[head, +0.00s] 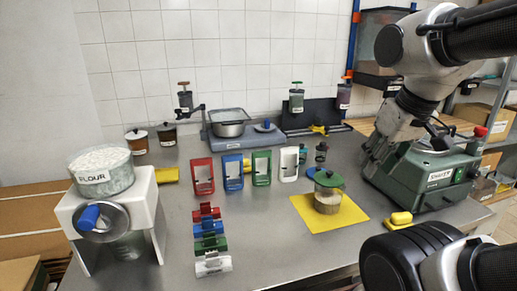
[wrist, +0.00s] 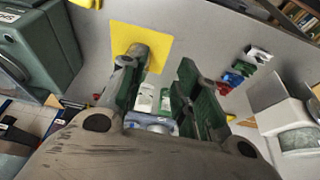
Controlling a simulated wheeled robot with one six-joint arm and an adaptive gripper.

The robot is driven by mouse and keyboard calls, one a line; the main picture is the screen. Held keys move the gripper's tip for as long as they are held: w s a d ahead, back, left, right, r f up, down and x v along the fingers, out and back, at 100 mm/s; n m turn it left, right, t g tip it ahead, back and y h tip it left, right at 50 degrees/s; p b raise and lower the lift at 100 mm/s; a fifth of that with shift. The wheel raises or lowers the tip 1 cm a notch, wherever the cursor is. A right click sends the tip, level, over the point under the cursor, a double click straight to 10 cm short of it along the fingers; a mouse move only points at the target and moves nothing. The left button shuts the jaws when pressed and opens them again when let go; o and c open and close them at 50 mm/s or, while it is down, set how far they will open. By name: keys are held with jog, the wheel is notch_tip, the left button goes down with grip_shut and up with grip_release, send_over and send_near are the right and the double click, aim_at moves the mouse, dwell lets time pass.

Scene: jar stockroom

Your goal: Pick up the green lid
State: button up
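The green lid (head: 329,178) sits on top of a glass jar (head: 327,203) with tan contents. The jar stands upright on a yellow mat (head: 351,216) at the right middle of the counter. In the wrist view the same yellow mat (wrist: 120,38) is at the upper left. A finger overlaps it there, and I cannot tell the lid apart from that finger. My gripper (wrist: 161,78) is open, with a clear gap between its fingers and nothing held. In the head view the arm reaches down at the right, apart from the lid.
A green shaker machine (head: 425,177) stands right of the mat. Red, blue, green and white frames stand behind and left of the jar, with coloured clips (head: 210,242) in front. A flour dispenser (head: 103,180) is at far left. A yellow block (head: 401,218) lies beside the mat.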

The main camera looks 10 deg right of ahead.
jog(key=o, duration=0.3)
jog(key=shift+d+f, duration=0.1)
jog(key=o, duration=1)
jog(key=f, duration=0.1)
jog(key=w+f+g, duration=0.1)
jog(key=w+d+f+m+g, duration=0.1)
jog(key=shift+d+f, duration=0.1)
jog(key=shift+f, duration=0.25)
jog(key=n+t, duration=0.1)
jog(key=t, duration=0.1)
send_near(330, 172)
jog(key=x, duration=0.2)
jog(key=shift+s+f, duration=0.1)
jog(key=shift+f, duration=0.3)
jog(key=shift+n, duration=0.4)
jog(key=x, duration=0.7)
jog(key=shift+w+f, duration=0.2)
jog(key=shift+w, duration=0.3)
